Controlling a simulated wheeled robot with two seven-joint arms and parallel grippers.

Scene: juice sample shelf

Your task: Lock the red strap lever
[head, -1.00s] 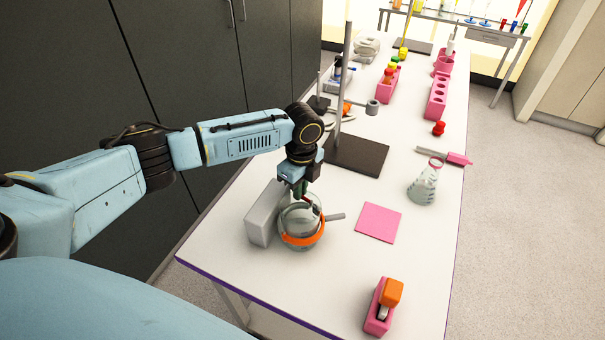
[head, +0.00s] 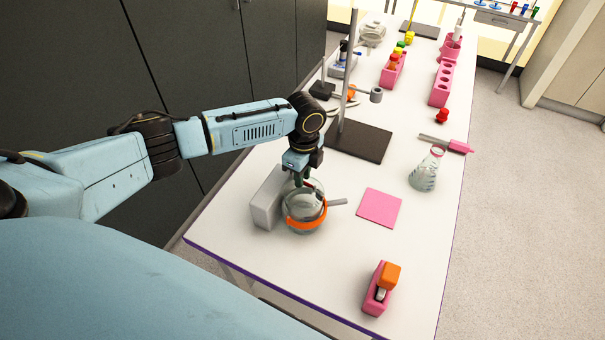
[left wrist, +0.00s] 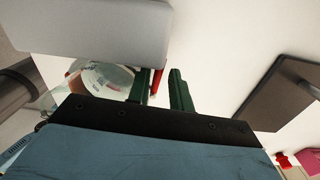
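A round glass vessel (head: 304,224) stands on the bench with an orange strap (head: 304,222) around it, against a grey block (head: 265,200). A small handle (head: 338,202) sticks out to its right. My left gripper (head: 304,180) points down at the top of the vessel. In the left wrist view its two dark green fingers (left wrist: 162,88) are apart. A thin red lever (left wrist: 157,80) shows in the gap, close to the left finger; whether it touches is unclear. The glass (left wrist: 100,80) and grey block (left wrist: 95,28) also show there. My right gripper is in neither view.
A stand with a dark base (head: 360,140) rises just behind the vessel. A pink mat (head: 379,208), a conical flask (head: 425,172) and a pink holder with an orange-topped item (head: 381,290) lie to the right.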

